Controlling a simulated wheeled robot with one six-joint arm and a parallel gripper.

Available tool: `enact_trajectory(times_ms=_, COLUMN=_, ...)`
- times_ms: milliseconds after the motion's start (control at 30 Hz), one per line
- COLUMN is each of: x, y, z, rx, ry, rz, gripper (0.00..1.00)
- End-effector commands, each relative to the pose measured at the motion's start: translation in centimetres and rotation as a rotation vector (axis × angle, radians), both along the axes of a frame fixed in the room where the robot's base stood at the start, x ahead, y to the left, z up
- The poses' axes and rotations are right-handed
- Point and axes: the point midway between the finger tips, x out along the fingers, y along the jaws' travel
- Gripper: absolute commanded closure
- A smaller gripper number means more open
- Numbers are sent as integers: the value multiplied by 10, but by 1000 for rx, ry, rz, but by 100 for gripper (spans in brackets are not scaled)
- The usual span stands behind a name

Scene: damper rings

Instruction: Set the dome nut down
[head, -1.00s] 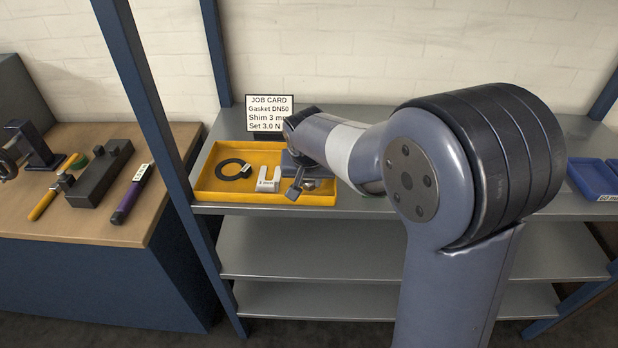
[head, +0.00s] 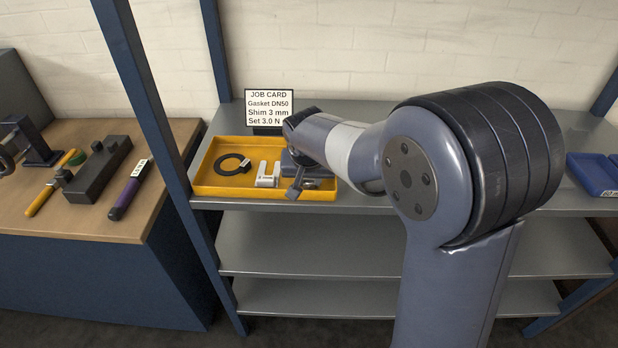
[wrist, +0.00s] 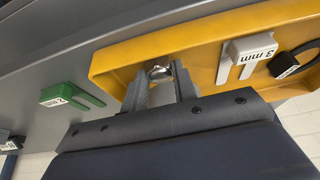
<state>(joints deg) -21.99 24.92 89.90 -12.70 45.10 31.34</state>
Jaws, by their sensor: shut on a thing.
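My gripper (wrist: 160,88) is shut on the dome nut (wrist: 160,71), a small shiny metal piece between its fingertips in the wrist view. The nut is over the yellow tray (wrist: 118,58), near one of its walls. I cannot tell whether the nut touches the tray floor. In the head view my gripper (head: 298,187) is at the right part of the yellow tray (head: 215,191), and my arm hides that end. The nut cannot be made out there.
The tray also holds a pale shim marked 3 mm (wrist: 254,46) and a black gasket ring (head: 217,164). A green forked shim (wrist: 66,94) lies outside the tray on the grey shelf. The job card (head: 268,106) stands behind. Blue bins (head: 595,176) are at right.

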Motion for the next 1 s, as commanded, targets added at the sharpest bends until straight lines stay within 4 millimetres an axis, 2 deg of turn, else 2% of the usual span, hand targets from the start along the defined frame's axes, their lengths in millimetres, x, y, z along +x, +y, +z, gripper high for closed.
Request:
enact_trajectory(times_ms=200, x=0, y=0, z=-4, rx=0, ry=0, rz=0, gripper=96)
enact_trajectory(times_ms=233, x=0, y=0, z=-4, rx=0, ry=0, rz=0, gripper=72)
enact_trajectory(times_ms=533, x=0, y=0, z=-3, rx=0, ry=0, rz=0, gripper=48)
enact_trajectory(times_ms=833, x=-1, y=0, z=0, rx=0, ry=-1, rz=0, gripper=48)
enact_trajectory(times_ms=1000, x=-10, y=1, z=21, rx=3, ry=-5, rz=1, gripper=48)
